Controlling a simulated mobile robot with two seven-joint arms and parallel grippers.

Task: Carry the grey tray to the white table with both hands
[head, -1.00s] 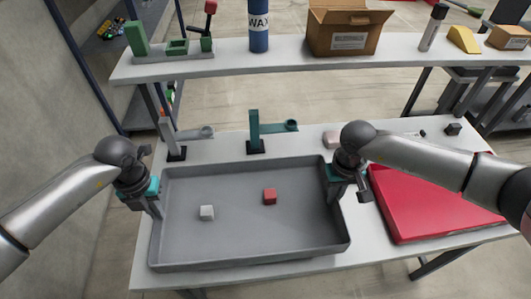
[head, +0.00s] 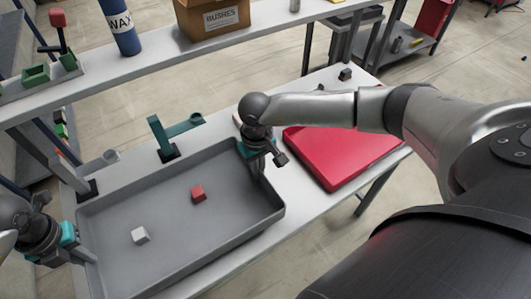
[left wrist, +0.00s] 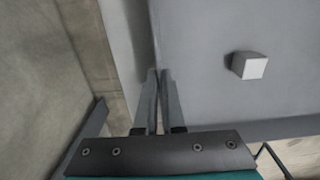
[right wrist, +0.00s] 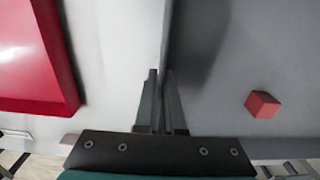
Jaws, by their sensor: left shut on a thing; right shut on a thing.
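The grey tray (head: 245,222) rests on a pale table with a raised shelf. Inside it lie a red cube (head: 198,194) and a white cube (head: 140,235). My left gripper (head: 85,258) is shut on the tray's left wall; the left wrist view shows its fingers (left wrist: 158,98) closed over the rim, the white cube (left wrist: 248,66) to the right. My right gripper (head: 258,172) is shut on the tray's right wall; the right wrist view shows its fingers (right wrist: 163,98) on the rim, with the red cube (right wrist: 262,105) inside. I cannot tell which table is the white one named.
A red flat case (head: 340,155) lies right of the tray. The shelf (head: 150,58) above holds a WAX bottle (head: 120,28) and a cardboard box (head: 212,15). Floor shows at the right.

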